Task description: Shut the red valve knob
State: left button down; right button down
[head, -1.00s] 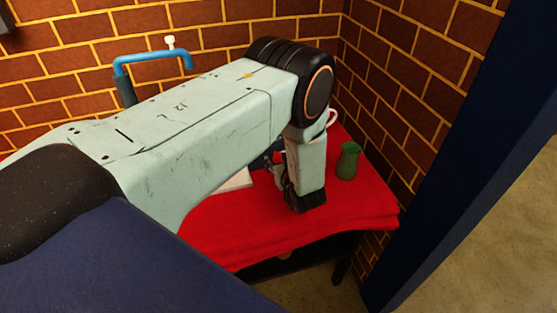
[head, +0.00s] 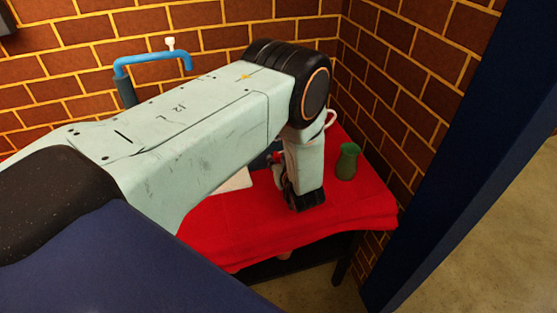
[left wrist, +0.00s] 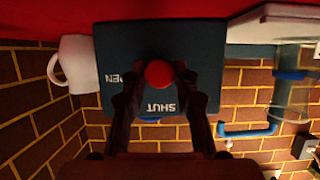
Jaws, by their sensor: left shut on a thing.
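The red valve knob (left wrist: 159,74) sits on a dark panel (left wrist: 205,60) in the left wrist view. White letters on the panel read SHUT, upside down below the knob, and part of OPEN to its left. My left gripper (left wrist: 158,84) has its two dark fingers on either side of the knob, shut on it. The fingers hide the knob's sides, and no pointer on it can be made out. In the head view my left arm covers most of the panel. My right gripper is in neither view.
A green vase (head: 347,161) stands on the red cloth (head: 240,230), right of my wrist. A white mug (left wrist: 76,63) is beside the panel. A flat white thing (head: 237,181) lies left of my wrist. A blue tap (head: 150,60) and brick walls are behind.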

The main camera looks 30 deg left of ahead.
pick_arm(q)
jog(key=n, duration=0.1)
jog(key=n+t+h, duration=0.1)
jog(key=shift+s+a+n+t, duration=0.1)
jog(key=shift+s+n+t, duration=0.05)
jog(key=shift+n+t, duration=0.15)
jog(key=n+t, duration=0.1)
jog(key=n+h+b, duration=0.1)
jog(key=n, duration=0.1)
jog(key=shift+s+a+f+t, duration=0.1)
jog(key=shift+f+t, duration=0.1)
jog(key=shift+t, duration=0.2)
jog(key=n+t+b, duration=0.2)
jog(key=n, duration=0.1)
jog(key=shift+s+a+f+n, duration=0.1)
jog(key=shift+f+n, duration=0.05)
jog(key=shift+n, duration=0.15)
jog(key=shift+f+n+t+b, duration=0.15)
jog(key=shift+n+t+b, duration=0.75)
jog(key=shift+n+b, duration=0.9)
jog(key=shift+s+n, duration=0.1)
jog(key=shift+n, duration=0.3)
jog(key=c, duration=1.1)
grip_release()
jog(key=shift+o, duration=0.3)
